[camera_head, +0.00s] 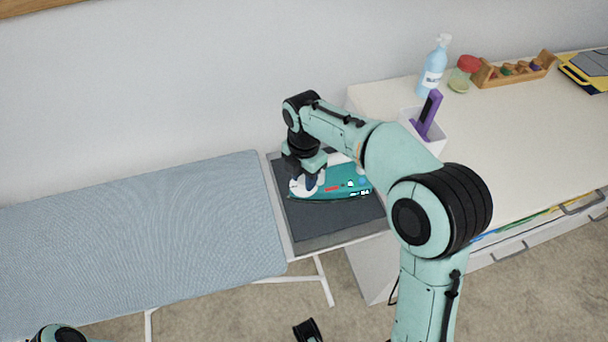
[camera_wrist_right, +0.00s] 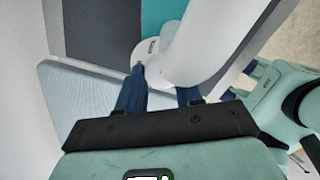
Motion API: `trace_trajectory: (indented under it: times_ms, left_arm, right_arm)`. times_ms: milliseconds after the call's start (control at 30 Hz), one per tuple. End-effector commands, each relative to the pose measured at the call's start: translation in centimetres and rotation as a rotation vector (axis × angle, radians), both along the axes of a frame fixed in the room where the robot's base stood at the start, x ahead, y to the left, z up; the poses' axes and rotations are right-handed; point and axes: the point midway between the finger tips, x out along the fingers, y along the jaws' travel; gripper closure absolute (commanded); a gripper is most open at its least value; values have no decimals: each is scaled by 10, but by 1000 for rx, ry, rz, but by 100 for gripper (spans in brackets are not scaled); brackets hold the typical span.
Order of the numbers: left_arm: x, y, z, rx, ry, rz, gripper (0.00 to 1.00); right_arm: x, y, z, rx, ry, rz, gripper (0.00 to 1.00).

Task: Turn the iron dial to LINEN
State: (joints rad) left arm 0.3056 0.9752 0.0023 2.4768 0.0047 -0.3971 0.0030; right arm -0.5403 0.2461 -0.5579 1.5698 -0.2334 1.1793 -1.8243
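The iron (camera_head: 345,190) is teal and white and lies on the dark rest plate (camera_head: 310,222) at the right end of the ironing board. My right gripper (camera_head: 312,182) is down at the iron's left, white end. In the right wrist view, a white round disc with small dark marks (camera_wrist_right: 148,47) looks like the dial; the marks are too small to read. A large white part of the iron (camera_wrist_right: 205,45) covers part of it. My right gripper's blue fingers (camera_wrist_right: 160,80) stand apart, the left tip at the disc's edge, the right tip hidden. Contact is unclear.
The blue-grey ironing board (camera_head: 140,225) extends left. The wall is close behind.

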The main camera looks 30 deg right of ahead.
Motion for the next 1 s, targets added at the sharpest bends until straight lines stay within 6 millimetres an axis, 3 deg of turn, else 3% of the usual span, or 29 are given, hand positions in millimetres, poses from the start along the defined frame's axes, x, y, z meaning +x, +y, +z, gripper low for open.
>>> trace_trajectory:
  times_ms: [433,1000]
  left_arm:
    - [-1,0,6,-1,7,-1,57]
    - [0,0,28,-2,13,-4,57]
  right_arm:
    - [0,0,2,0,-2,-81,95]
    - [0,-1,3,0,-3,-503,95]
